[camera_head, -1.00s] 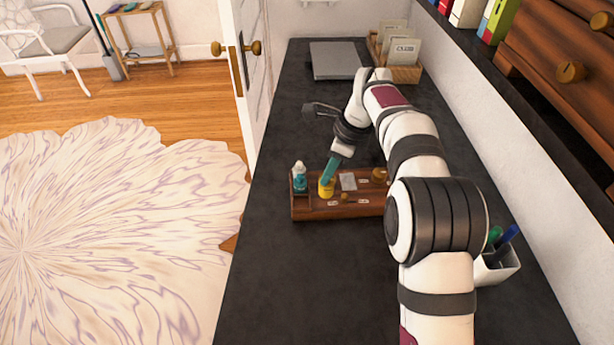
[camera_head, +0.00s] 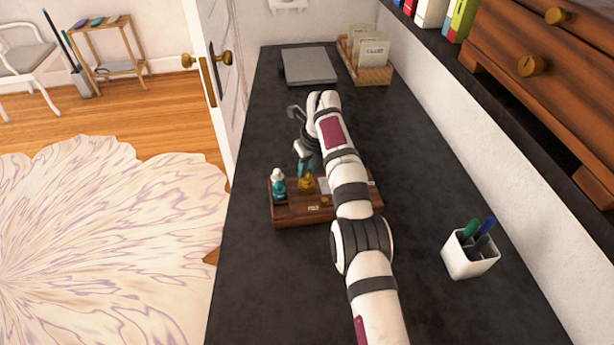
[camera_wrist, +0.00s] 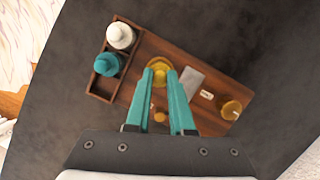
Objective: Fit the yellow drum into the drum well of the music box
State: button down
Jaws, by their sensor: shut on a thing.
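The yellow drum (camera_head: 306,184) is small and round, and it sits at my fingertips over the left part of a long wooden box (camera_head: 292,216). This box is the only thing in view that could be the music box. My gripper (camera_head: 305,167) points down with teal fingers shut on the drum. In the wrist view the drum (camera_wrist: 158,66) shows between and just beyond the fingertips (camera_wrist: 160,76). I cannot tell whether it touches the box or hangs just above it. No empty drum well can be made out; fingers and arm hide part of the box.
A teal bottle (camera_wrist: 108,65) and a white-topped bottle (camera_wrist: 120,36) stand in the box's end compartment, close to my fingers. A grey plate (camera_wrist: 192,80) and a brass round piece (camera_wrist: 231,109) lie on the box.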

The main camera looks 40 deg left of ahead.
jog(key=shift+f, duration=0.25)
jog(key=c, duration=0.8)
grip_release()
jog(key=shift+f, duration=0.15)
